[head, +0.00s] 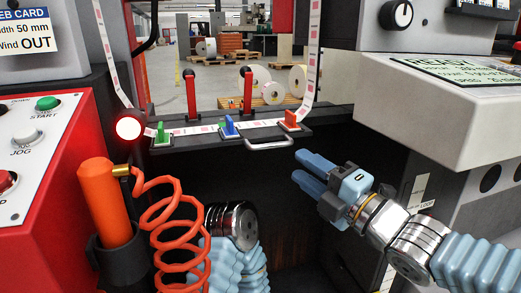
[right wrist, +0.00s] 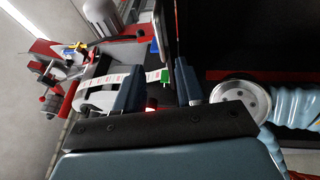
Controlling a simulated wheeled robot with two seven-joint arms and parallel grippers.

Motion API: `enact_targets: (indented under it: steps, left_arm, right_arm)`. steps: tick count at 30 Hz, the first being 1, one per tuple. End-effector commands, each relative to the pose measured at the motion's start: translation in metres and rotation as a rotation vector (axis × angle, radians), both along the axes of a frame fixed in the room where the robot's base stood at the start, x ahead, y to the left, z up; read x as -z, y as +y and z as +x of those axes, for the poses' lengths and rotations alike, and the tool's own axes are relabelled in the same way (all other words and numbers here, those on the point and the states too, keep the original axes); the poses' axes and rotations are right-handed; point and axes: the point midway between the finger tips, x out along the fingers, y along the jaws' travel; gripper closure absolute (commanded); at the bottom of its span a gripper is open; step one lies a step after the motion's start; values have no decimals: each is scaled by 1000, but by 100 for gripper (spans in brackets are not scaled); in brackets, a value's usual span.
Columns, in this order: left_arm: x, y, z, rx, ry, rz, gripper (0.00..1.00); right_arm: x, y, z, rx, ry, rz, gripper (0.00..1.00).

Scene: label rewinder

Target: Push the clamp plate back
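The clamp plate seems to be the dark ledge (head: 215,137) below the web path in the head view; I cannot tell its exact outline. A silver bar handle (head: 269,145) is on its front edge. A printed label web (head: 192,130) runs across it, with green (head: 161,133), blue (head: 229,126) and orange (head: 291,119) clips along it. My right gripper (head: 304,168) is open and empty, below and right of the handle, with its fingers pointing left and apart from the handle. My left gripper is not visible; only my left wrist and sleeve show.
A coiled orange hose (head: 172,230) and an orange cylinder (head: 105,202) stand at the left front. Two red upright levers (head: 191,92) rise behind the ledge. A grey cabinet with a display (head: 455,75) juts out at right. The space below the ledge is dark and open.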

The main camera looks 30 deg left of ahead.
Motion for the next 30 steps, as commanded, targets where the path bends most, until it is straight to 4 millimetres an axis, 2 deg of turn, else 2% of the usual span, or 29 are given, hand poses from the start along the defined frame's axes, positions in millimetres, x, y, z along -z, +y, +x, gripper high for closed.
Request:
enact_targets:
  steps: [9, 15, 21, 28, 30]
  left_arm:
    - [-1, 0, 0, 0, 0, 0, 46]
    - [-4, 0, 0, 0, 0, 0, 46]
    - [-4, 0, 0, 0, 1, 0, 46]
    - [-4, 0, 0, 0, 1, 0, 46]
    - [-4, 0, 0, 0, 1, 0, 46]
  right_arm:
    - [-11, 70, 22, -3, 10, 1, 62]
    - [-17, 100, 32, -1, 10, 0, 62]
    - [-18, 110, 36, 1, 11, 0, 62]
    - [-18, 111, 36, 2, 10, -1, 62]
    - [-18, 111, 36, 2, 10, -1, 71]
